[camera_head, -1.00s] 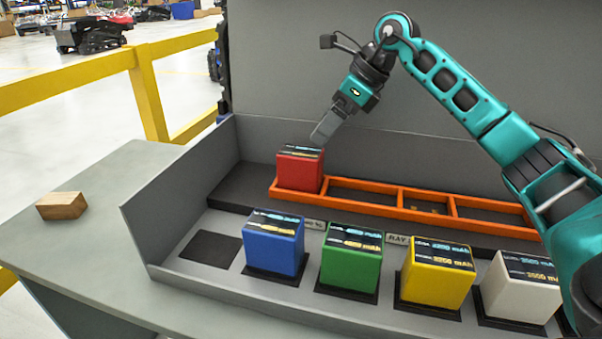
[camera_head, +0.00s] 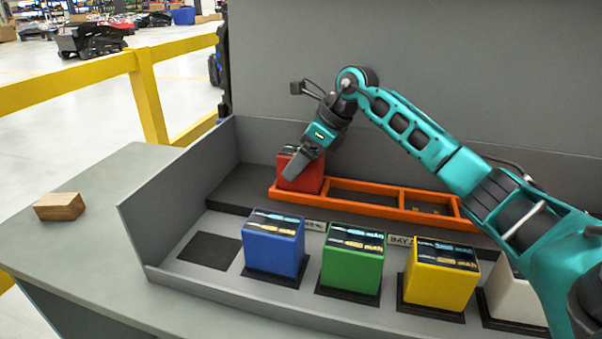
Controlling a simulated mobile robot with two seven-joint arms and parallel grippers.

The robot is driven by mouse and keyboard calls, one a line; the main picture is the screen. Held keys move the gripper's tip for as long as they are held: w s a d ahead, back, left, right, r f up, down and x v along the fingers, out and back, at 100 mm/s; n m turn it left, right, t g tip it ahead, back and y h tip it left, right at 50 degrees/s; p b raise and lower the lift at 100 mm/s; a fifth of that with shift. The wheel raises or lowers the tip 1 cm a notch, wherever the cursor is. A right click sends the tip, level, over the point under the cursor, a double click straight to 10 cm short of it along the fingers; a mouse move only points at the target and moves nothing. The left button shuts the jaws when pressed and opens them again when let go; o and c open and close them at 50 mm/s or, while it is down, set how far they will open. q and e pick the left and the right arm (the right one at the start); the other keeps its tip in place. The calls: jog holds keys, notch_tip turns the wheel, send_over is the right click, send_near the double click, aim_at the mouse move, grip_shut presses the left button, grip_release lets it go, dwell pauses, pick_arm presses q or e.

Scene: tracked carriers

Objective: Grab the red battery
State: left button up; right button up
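The red battery (camera_head: 311,178) stands upright in the leftmost compartment of the orange rack (camera_head: 375,209). My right gripper (camera_head: 291,172) has come in from the right and its finger is in front of the battery's upper left part, pointing down and left. The gripper hides part of the battery's top and front. Only one finger face shows, so I cannot tell whether it is open or shut, or whether it touches the battery. My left gripper is not in view.
Blue (camera_head: 273,247), green (camera_head: 351,262), yellow (camera_head: 440,278) and white (camera_head: 508,297) batteries stand on dark pads in front of the rack. An empty dark pad (camera_head: 209,250) lies at left. A wooden block (camera_head: 59,206) rests on the grey table (camera_head: 95,240). A grey wall stands behind.

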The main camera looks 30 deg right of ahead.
jog(key=shift+c, duration=0.2)
jog(key=c, duration=1.7)
jog(key=shift+r, duration=0.15)
jog(key=shift+r, duration=0.1)
